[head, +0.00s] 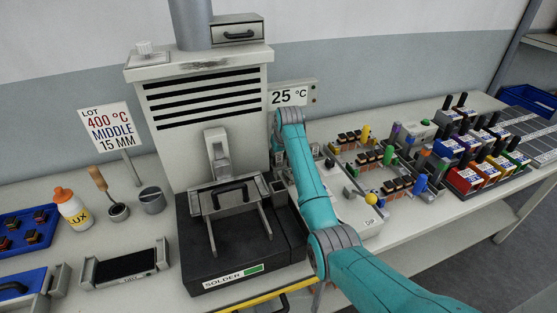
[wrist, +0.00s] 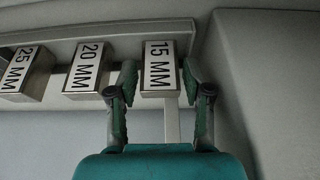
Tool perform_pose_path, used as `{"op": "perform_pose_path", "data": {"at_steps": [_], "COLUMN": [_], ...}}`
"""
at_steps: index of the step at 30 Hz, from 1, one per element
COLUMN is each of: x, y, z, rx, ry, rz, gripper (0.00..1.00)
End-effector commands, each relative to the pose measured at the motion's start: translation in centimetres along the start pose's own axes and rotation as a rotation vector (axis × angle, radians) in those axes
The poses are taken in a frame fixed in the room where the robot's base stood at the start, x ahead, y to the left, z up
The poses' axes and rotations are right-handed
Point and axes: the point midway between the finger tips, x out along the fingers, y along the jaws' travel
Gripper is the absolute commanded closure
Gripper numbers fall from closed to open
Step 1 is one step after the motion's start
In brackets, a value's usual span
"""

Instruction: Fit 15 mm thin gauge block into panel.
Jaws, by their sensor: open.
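In the wrist view a block labelled 15 MM (wrist: 158,52) hangs from a rail, with its label facing me. My gripper (wrist: 159,68) is open, with one finger on each side of this block. I cannot tell whether the fingers touch it. Blocks labelled 20 MM (wrist: 86,68) and 25 MM (wrist: 22,72) sit to its left. In the head view my teal arm reaches up beside the solder furnace, and my gripper is hidden. I cannot make out which part is the panel.
The solder furnace (head: 205,110) stands by the arm. A sign (head: 109,130) reads LOT 400 °C, MIDDLE, 15 MM. A grey wall closes the wrist view's right side.

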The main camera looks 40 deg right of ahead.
Motion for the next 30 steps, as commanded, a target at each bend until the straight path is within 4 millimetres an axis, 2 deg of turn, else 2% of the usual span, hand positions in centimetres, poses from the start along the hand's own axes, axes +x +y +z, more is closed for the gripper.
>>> {"op": "perform_pose_path", "data": {"at_steps": [8, 14, 15, 25, 30], "x": [0.3, 0.3, 0.3, 0.1, -1.1], "y": [0.0, 0.0, 0.0, 0.1, 0.4], "z": [0.0, 0.0, 0.0, -0.1, -0.7], "rx": [0.0, 0.0, 0.0, 0.0, 0.0], "ry": [0.0, 0.0, 0.0, 0.002, 0.004], "rz": [0.0, 0.0, 0.0, 0.0, 0.0], "gripper": [0.5, 0.97, 1.0, 1.0, 1.0]}}
